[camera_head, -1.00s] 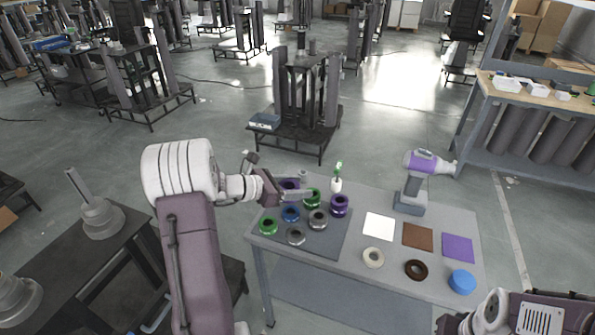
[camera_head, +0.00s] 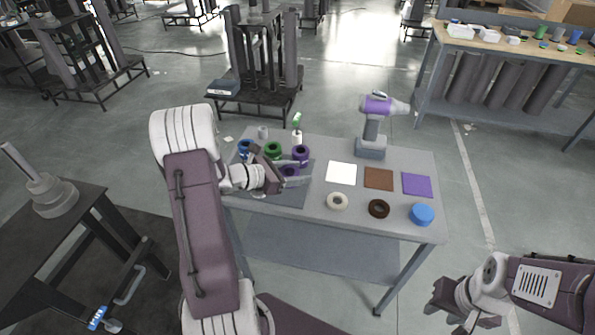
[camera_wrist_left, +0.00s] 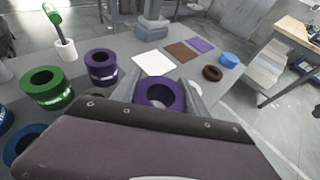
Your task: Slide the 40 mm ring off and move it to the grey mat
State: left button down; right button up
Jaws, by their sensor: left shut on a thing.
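My left gripper (camera_head: 287,181) is shut on a purple ring (camera_head: 290,171), over the front part of the dark grey mat (camera_head: 285,199). In the left wrist view the ring (camera_wrist_left: 160,92) sits between the two fingers, its hole visible. I cannot tell whether it touches the mat. Behind it stand another purple ring (camera_head: 301,155), a green ring (camera_head: 273,150) and a blue ring (camera_head: 245,147). The arm hides part of the mat and other rings. No size marking is readable. My right gripper (camera_head: 444,300) is at the lower right, away from the table; its fingers are unclear.
White (camera_head: 341,173), brown (camera_head: 379,179) and purple (camera_head: 417,185) squares lie right of the mat. In front are a cream ring (camera_head: 337,201), a dark brown ring (camera_head: 379,209) and a blue round piece (camera_head: 422,214).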

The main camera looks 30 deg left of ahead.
aim_at(297, 194)
pick_arm(q)
notch_tip(297, 194, down, 7)
jog(key=b, duration=0.5)
jog(key=shift+f+b, duration=0.2)
jog(key=shift+b, duration=0.1)
jog(key=shift+r, duration=0.1)
jog(key=c, duration=0.5)
grip_release()
jog(key=p+v, duration=0.1)
jog(key=v, duration=0.8)
